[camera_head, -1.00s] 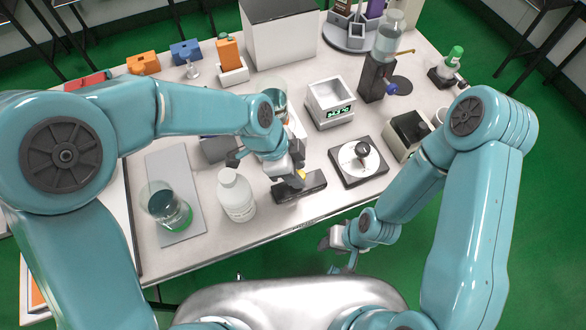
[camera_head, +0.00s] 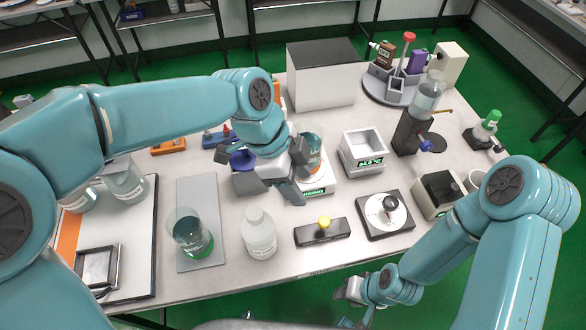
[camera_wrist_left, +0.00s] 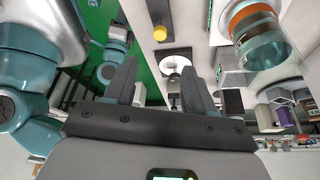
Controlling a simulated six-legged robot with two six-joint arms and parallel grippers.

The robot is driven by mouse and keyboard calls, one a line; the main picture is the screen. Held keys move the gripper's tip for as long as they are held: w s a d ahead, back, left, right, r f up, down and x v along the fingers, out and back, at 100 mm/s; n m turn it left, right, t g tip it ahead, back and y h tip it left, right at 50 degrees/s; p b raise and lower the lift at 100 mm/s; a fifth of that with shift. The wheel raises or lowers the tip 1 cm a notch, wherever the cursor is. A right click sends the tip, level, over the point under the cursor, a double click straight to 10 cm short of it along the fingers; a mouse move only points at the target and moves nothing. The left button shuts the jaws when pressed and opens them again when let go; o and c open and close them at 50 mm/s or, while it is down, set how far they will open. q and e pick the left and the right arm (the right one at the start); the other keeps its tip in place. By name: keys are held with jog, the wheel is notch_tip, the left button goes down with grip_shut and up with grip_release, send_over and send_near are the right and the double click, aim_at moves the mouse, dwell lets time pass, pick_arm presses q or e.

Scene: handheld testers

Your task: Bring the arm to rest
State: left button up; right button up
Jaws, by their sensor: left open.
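My left gripper (camera_head: 272,187) is above the table, between the white bottle and the beaker on a scale in the head view. Its two dark fingers are apart with nothing between them, which also shows in the left wrist view (camera_wrist_left: 158,68). My right gripper (camera_head: 350,300) is low at the front edge of the table, small and partly hidden by its own wrist; its finger gap is unclear. A black handheld tester with a yellow knob (camera_head: 323,226) lies on the table, clear of both grippers. The yellow knob also shows in the left wrist view (camera_wrist_left: 160,50).
A beaker on a scale (camera_head: 310,152) is close to my left gripper. A round-dial device (camera_head: 387,209), a white box scale (camera_head: 362,150) and a burner stand (camera_head: 410,135) are to the right.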

pick_arm(q)
jog(key=v, duration=0.2)
jog(key=shift+a+r, duration=0.1)
jog(key=shift+r, duration=0.2)
